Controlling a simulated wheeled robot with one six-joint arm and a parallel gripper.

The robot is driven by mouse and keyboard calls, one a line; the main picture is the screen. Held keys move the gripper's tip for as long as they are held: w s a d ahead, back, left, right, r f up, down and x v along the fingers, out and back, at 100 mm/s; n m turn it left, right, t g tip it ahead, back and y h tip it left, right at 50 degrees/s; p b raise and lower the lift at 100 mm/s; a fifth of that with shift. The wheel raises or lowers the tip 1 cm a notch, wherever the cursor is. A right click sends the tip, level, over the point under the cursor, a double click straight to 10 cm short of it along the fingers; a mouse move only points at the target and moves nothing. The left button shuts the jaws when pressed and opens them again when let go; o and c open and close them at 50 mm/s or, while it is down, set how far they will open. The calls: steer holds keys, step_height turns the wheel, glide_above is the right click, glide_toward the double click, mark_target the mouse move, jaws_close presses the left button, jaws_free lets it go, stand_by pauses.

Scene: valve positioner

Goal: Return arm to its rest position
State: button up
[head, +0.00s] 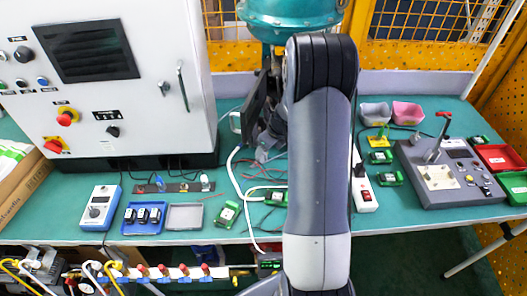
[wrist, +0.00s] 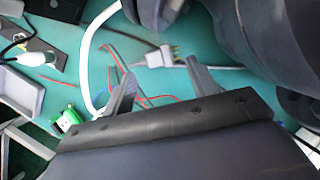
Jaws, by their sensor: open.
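My arm stands upright in the middle of the head view, its large grey link in front of the bench. It hides my gripper there. In the wrist view my gripper (wrist: 163,84) shows as two grey fingers spread apart, with nothing between them but the green bench top (wrist: 150,75) and thin red wires. A white-tipped plug (wrist: 163,56) on a grey lead lies just beyond the fingers. The teal valve actuator (head: 290,18) is at the top centre, its lower part partly hidden by my arm.
A white control cabinet (head: 145,75) stands at left. On the bench are a blue-and-white meter (head: 99,207), a blue tray (head: 144,232), a grey tray (head: 184,217), a white hose (head: 233,180), a power strip (head: 364,195) and a grey test fixture (head: 450,172) at right.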

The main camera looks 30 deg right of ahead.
steer(key=shift+s+d+r, duration=0.1)
steer(key=shift+s+r, duration=0.2)
steer(key=shift+r, duration=0.35)
steer(key=shift+f, duration=0.1)
steer(key=x, duration=0.7)
steer(key=shift+w+f, duration=0.1)
steer(key=shift+f, duration=0.25)
step_height(320, 180, up, 3)
steer(key=shift+r, duration=0.45)
steer(key=shift+f, duration=0.1)
